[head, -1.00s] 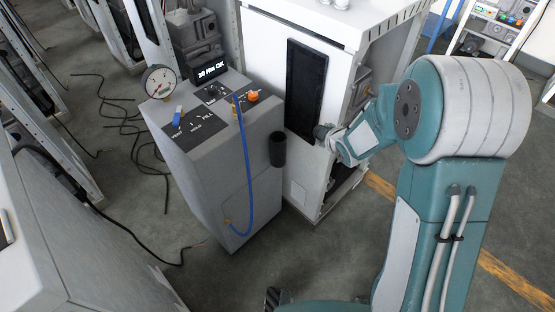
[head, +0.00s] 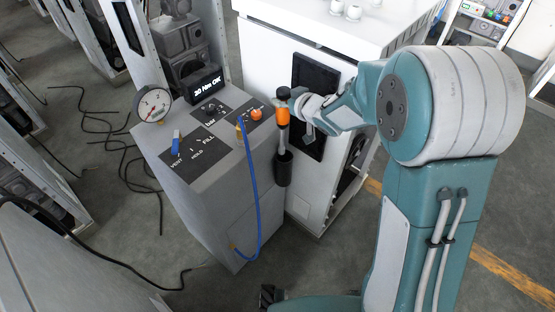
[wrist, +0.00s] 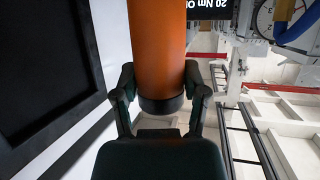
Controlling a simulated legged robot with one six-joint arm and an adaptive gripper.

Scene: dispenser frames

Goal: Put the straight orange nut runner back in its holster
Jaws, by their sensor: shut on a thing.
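The nut runner (head: 283,116) has an orange body, a black cap on top and a grey shaft below. It stands about upright. My gripper (head: 291,103) is shut around its upper part, coming from the right. In the wrist view the orange body (wrist: 160,45) runs between the fingers of my gripper (wrist: 160,82), with a black band at its near end. The holster (head: 283,171) is a black cup on the right side of the grey cabinet. The shaft's lower end meets the holster mouth in the picture; I cannot tell whether it is inside or just above.
The grey cabinet (head: 215,200) carries a gauge (head: 153,105), a display reading 20 Nm OK (head: 204,85), a blue lever and an orange knob. A blue hose (head: 251,185) loops down its front, left of the holster. A white cabinet (head: 300,60) with a black panel stands close behind.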

